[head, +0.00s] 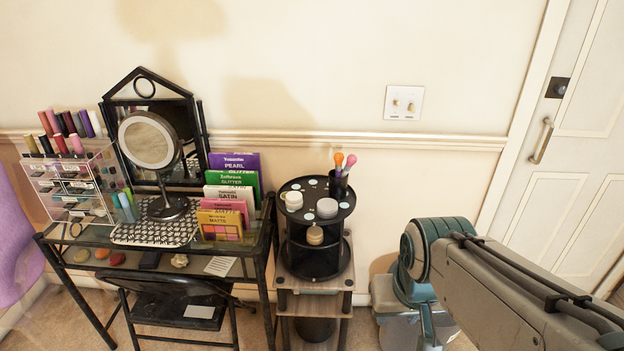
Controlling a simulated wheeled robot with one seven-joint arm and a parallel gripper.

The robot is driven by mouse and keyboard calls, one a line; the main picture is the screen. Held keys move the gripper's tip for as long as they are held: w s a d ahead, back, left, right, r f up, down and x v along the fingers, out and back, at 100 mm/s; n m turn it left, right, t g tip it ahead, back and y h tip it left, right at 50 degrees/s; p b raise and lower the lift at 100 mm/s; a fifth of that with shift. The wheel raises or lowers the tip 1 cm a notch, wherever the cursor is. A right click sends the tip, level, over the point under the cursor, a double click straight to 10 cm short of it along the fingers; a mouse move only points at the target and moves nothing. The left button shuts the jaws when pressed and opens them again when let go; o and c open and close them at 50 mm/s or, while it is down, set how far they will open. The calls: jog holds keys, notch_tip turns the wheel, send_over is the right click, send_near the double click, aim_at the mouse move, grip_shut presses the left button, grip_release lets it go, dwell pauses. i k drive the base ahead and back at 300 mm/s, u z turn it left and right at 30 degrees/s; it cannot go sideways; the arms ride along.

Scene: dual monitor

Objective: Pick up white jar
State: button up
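A small white jar (327,208) stands on the top tier of a round black stand (317,228). A second pale, cream-white jar (293,201) stands on the same tier to its left. I cannot tell from this view which of the two is the white jar of the task. A tan jar (314,235) sits on the tier below. My arm shows at the lower right, apart from the stand; my gripper is not in view.
A black brush cup (339,186) stands at the back of the top tier. The stand rests on a small wooden shelf (318,283). Left is a glass-topped vanity table (87,250) with a round mirror (146,141) and upright colored palettes (231,183).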

aim_at(294, 201)
jog(key=u, duration=0.35)
jog(key=i, duration=0.9)
jog(key=u, duration=0.65)
